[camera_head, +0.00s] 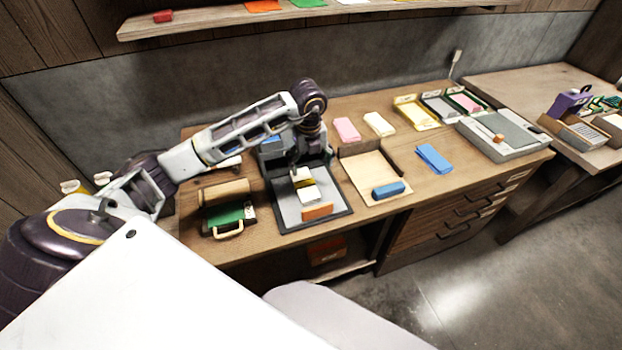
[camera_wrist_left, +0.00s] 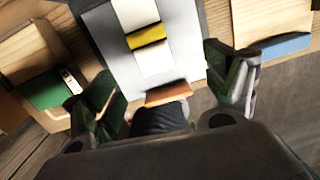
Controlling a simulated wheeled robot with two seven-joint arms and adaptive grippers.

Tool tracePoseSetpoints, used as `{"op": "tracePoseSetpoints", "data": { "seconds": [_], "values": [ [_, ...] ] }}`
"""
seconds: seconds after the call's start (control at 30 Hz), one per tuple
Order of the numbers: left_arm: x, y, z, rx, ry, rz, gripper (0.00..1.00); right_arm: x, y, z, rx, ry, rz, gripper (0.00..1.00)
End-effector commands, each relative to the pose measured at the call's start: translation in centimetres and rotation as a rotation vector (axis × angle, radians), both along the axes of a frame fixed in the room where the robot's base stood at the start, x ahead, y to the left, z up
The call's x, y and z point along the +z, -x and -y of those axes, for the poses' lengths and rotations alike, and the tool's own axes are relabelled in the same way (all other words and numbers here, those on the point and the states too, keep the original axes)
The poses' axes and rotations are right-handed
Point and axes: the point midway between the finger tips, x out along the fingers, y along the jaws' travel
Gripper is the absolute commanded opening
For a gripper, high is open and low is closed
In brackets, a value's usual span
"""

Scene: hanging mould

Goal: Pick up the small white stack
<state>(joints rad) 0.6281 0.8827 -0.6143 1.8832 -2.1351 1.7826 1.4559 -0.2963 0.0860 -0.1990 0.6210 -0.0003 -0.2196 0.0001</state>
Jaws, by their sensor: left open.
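On a grey mat (camera_head: 289,213) in a dark tray are two small white pieces, with a yellow block (camera_head: 304,183) between them. The nearer white stack (camera_head: 309,194) lies between the yellow block and an orange block (camera_head: 317,211). In the left wrist view this white stack (camera_wrist_left: 156,63) shows beyond the orange block (camera_wrist_left: 168,93), with the yellow block (camera_wrist_left: 146,36) and the other white piece (camera_wrist_left: 134,12) farther up. My left gripper (camera_head: 298,168) hangs over the tray, jaws apart; in the wrist view its fingers (camera_wrist_left: 167,88) stand either side of the orange block, empty. My right gripper does not show.
Left of the tray is a green pad (camera_head: 231,215) with a wooden block. To its right stand a wooden tray (camera_head: 372,172) with a blue block (camera_head: 388,190), then pink and cream stacks and blue sheets (camera_head: 433,158). A shelf (camera_head: 210,24) runs above.

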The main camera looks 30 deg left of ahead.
Motion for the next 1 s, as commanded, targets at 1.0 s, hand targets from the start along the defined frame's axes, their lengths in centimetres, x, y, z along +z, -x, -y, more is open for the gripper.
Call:
{"op": "tracePoseSetpoints", "data": {
  "seconds": [1.0],
  "values": [
    [-3.9, -0.2, -2.5, 0.050, -0.069, -0.017, 0.86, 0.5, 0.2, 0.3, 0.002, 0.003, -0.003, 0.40]
  ]
}}
